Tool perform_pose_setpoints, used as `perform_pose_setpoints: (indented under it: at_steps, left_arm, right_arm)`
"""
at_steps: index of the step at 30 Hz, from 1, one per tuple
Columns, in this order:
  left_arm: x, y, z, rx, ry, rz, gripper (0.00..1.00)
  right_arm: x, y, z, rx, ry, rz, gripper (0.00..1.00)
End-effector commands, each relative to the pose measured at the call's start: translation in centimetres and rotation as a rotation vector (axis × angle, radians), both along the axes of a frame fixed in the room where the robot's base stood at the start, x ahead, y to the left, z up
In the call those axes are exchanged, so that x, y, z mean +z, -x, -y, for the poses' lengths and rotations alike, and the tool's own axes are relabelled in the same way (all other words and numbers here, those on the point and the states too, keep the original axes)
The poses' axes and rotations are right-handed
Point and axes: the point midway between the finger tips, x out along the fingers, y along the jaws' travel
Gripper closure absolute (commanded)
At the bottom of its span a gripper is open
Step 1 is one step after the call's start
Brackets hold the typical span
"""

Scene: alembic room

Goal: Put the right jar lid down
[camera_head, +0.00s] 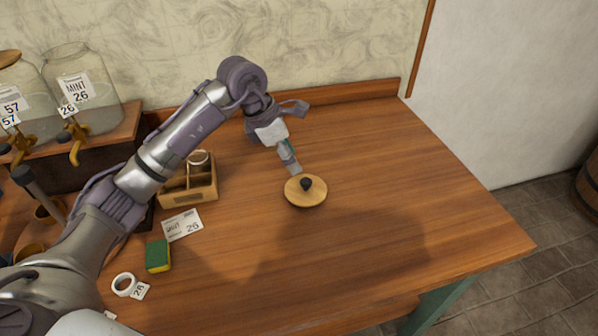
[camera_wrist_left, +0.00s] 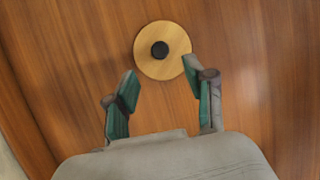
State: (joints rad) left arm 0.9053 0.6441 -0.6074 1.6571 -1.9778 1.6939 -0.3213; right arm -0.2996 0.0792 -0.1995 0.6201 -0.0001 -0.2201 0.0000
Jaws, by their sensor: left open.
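The jar lid (camera_head: 314,193) is a round, light wooden disc with a black knob. It lies on the wooden table, right of the small wooden box. In the left wrist view the lid (camera_wrist_left: 163,66) lies just beyond my fingertips, with its knob up. My left gripper (camera_head: 293,167) comes down from above, at the lid's far left side in the head view. Its fingers (camera_wrist_left: 158,78) are spread and nothing is between them. The glass jar labelled MINT 26 (camera_head: 84,104) stands on a shelf at the left and has no lid on it. My right gripper is not in view.
A wooden box (camera_head: 190,193), a MINT 26 card (camera_head: 182,225), a green and yellow sponge (camera_head: 158,256) and a white roll (camera_head: 124,284) lie at the left. A second jar (camera_head: 22,85) has a wooden lid. The table's right side (camera_head: 430,190) is clear.

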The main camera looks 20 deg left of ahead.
Motion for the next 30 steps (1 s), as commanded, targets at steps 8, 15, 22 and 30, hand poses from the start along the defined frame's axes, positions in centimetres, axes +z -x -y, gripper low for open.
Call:
perform_pose_setpoints:
  at_steps: [8, 15, 22, 30]
  left_arm:
    - [3.0, 0.7, -1.0, 0.0, 0.0, 0.0, 0.46]
    - [3.2, 0.8, -1.1, 0.0, 0.001, -0.001, 0.46]
    - [3.2, 0.8, -1.1, 0.0, 0.001, -0.001, 0.46]
    - [6.8, 0.8, -1.1, 0.0, 0.0, 0.0, 0.46]
  right_arm:
    - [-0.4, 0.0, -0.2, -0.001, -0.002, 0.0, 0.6]
    - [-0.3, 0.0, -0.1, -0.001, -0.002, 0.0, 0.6]
    - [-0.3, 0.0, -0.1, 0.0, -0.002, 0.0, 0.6]
    - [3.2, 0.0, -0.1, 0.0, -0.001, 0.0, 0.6]
